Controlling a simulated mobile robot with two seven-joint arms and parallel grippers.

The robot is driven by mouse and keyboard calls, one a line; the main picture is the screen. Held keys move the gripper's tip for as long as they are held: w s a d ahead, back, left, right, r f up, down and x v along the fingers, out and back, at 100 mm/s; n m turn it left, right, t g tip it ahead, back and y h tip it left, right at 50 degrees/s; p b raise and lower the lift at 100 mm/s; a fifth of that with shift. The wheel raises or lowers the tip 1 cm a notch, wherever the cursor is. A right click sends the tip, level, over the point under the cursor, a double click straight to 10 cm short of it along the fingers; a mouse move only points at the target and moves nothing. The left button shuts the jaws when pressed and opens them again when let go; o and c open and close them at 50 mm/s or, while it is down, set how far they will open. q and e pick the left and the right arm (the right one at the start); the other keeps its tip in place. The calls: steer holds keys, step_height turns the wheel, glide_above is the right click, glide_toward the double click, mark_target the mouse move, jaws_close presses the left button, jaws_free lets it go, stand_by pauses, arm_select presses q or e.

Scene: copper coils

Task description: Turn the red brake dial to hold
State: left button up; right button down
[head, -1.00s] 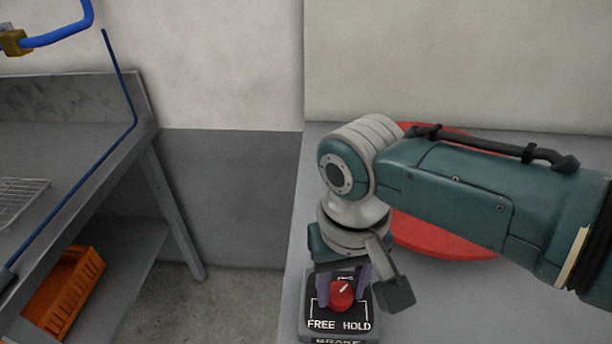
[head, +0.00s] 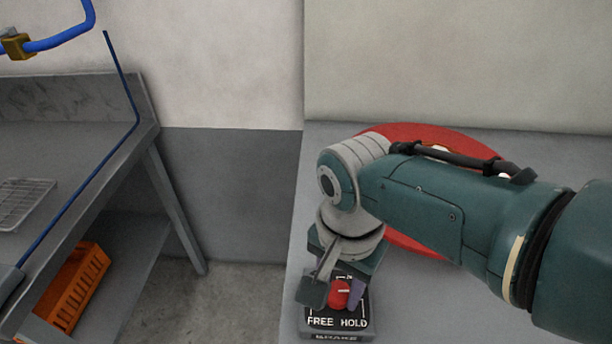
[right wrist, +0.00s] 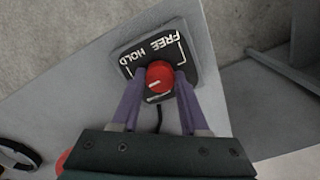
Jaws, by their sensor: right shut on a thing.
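The red brake dial (head: 339,293) sits on a dark box (head: 338,322) marked FREE on the left and HOLD on the right, at the front edge of the grey table. The dial's white mark points to the right in the head view. My right gripper (right wrist: 160,80) is shut on the dial, with one purple finger on each side of it in the right wrist view. In the head view the gripper comes down on the dial from above and partly hides it. My left gripper does not show.
A large red disc (head: 420,137) lies on the table (head: 420,300) behind my right arm. At left stands a grey bench (head: 75,150) with a wire rack (head: 22,200), a blue tube and an orange crate (head: 70,290) on its lower shelf. A floor gap separates bench and table.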

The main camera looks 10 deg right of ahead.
mark_target(338, 291)
steer(key=shift+m, duration=0.5)
steer(key=shift+c, duration=2.1)
jaws_free()
steer(key=shift+r, duration=0.1)
step_height(338, 291, up, 9)
steer(key=p, duration=0.6)
steer(key=shift+f, duration=0.2)
steer(key=shift+r, duration=0.55)
